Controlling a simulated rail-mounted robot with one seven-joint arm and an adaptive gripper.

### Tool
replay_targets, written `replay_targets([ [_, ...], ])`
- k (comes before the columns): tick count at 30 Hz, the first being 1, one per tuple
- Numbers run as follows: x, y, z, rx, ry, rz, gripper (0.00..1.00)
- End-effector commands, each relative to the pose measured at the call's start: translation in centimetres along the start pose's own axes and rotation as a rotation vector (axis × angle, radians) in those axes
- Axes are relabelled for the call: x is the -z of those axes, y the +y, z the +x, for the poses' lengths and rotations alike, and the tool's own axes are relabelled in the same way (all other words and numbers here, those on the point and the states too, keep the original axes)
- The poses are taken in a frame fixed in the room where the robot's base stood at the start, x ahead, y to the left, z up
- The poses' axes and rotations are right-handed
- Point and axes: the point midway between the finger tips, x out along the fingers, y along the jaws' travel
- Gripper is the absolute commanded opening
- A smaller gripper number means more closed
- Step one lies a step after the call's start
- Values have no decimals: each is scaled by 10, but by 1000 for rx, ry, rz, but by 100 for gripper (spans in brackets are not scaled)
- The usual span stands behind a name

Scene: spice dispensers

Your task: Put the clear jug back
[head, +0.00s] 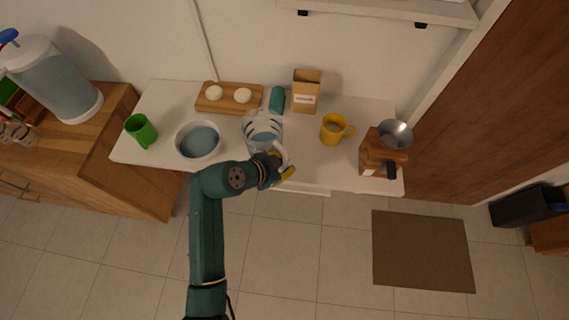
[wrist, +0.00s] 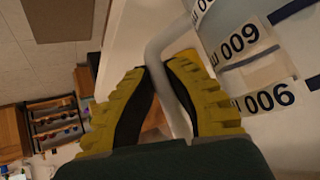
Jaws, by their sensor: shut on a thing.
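The clear jug (head: 262,126) is at the middle of the white table in the head view, with white and dark bands on its side and a pale handle. My gripper (head: 284,172) is at the jug's handle, at the table's front edge. In the wrist view, the yellow-and-black fingers of my gripper (wrist: 165,92) are shut on the pale handle (wrist: 178,110). Labels reading 009 and 006 show on the jug's side (wrist: 275,65) there. I cannot tell whether the jug's base touches the table.
On the white table (head: 310,150) are a white bowl (head: 198,140), a green mug (head: 140,130), a wooden board (head: 229,97) with two pale round items, a teal item (head: 277,99), a carton (head: 305,92), a yellow mug (head: 334,129) and a grinder (head: 383,153). A large dispenser (head: 60,80) stands left.

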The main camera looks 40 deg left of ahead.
Motion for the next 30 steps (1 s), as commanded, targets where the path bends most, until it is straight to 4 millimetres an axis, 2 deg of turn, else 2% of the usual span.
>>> replay_targets([
  [13, -8, 1, 9, 7, 5, 6, 0],
  [14, -9, 2, 10, 2, 1, 2, 18],
  [17, -9, 2, 9, 2, 1, 2, 36],
  [26, -7, 2, 8, 3, 1, 2, 36],
  [30, -7, 1, -7, 5, 2, 2, 36],
])
